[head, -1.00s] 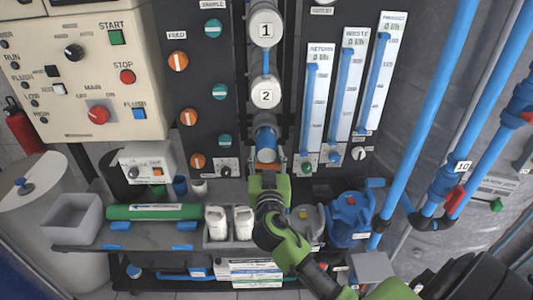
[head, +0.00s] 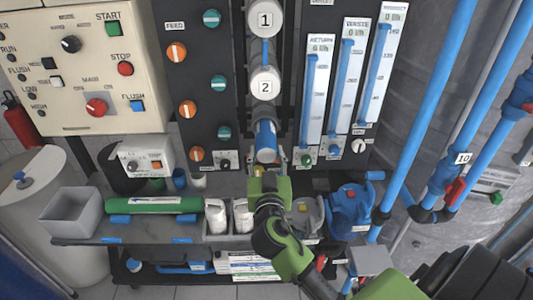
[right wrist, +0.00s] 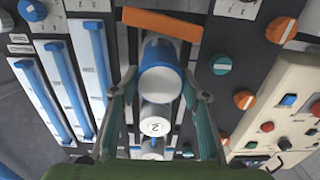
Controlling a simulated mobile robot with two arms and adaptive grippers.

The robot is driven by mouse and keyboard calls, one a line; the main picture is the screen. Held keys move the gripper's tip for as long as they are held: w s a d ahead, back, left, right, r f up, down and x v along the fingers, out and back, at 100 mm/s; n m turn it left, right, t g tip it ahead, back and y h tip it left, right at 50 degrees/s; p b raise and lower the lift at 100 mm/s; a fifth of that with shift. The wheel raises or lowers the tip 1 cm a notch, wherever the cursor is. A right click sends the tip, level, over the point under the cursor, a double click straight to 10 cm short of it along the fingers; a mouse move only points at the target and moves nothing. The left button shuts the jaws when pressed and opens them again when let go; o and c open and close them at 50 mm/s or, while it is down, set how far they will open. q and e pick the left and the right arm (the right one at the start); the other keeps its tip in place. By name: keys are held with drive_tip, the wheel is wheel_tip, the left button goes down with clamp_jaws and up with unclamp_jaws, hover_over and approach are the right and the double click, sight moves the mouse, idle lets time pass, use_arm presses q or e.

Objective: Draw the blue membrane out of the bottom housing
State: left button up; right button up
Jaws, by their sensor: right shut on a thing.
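The vertical stack of white housings marked 1 and 2 runs down the dark panel in the head view. Below number 2, the blue membrane (head: 266,132) sticks down out of the bottom housing, with a whitish lower end. My right gripper (head: 267,165) is at that lower end, shut on the membrane. In the right wrist view, the membrane (right wrist: 160,84) lies between my two fingers, its pale round end towards the camera and housing 2 (right wrist: 153,120) behind it. The upper part of the membrane is hidden in the housing. My left gripper is not in view.
Below the gripper is a bench with white bottles (head: 216,216), a green cylinder (head: 154,204) and a grey bin (head: 72,215). A blue pump (head: 349,208) stands at the right. Flow meters (head: 315,105) are close to the right of the stack.

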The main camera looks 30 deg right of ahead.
drive_tip(key=shift+v, duration=0.95)
drive_tip(key=o, duration=1.4)
drive_tip(key=shift+c, duration=0.2)
drive_tip(key=shift+s+a+f, duration=0.1)
drive_tip(key=shift+s+f, duration=0.05)
drive_tip(key=shift+s, duration=0.05)
drive_tip(key=v, duration=1.1)
drive_tip(key=shift+s+a, duration=0.2)
drive_tip(key=shift+a, duration=0.05)
